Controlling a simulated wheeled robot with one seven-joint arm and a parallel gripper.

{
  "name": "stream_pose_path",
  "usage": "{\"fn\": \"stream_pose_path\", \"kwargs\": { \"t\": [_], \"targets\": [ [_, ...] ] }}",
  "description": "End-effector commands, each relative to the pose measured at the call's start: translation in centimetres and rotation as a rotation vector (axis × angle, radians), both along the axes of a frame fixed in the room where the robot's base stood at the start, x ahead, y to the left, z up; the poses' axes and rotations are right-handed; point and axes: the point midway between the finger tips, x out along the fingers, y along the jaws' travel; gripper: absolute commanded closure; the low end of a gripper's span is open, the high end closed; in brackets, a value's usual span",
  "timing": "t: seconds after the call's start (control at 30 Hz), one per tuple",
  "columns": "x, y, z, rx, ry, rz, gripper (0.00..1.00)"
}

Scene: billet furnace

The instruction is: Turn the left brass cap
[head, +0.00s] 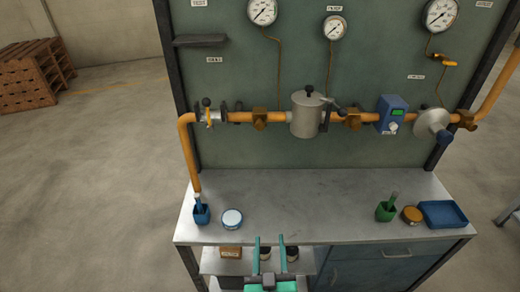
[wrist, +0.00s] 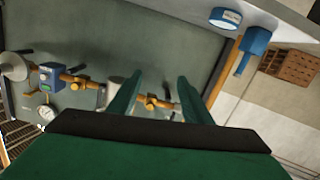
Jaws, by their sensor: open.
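Two brass fittings sit on the orange pipe along the panel. The left one (head: 259,117) is left of the silver pot, and the right one (head: 352,117) is right of it. I take the left fitting to carry the left brass cap; the cap itself is too small to make out. My gripper (head: 269,238) is open and empty at the bench's front edge, well short of the pipe. In the upside-down wrist view, the left brass fitting (wrist: 152,102) shows in the gap between the green fingers, farther off.
The bench's middle is clear.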

Motion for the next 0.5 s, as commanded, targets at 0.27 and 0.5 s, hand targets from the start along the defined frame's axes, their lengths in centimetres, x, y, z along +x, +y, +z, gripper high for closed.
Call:
{"fn": "stream_pose_path", "kwargs": {
  "t": [0.27, 0.5],
  "targets": [
    [8.5, 0.7, 7.4, 0.023, -0.051, -0.01, 0.55],
    [13.9, 1.6, 14.6, 0.067, -0.078, -0.012, 0.55]
  ]
}}
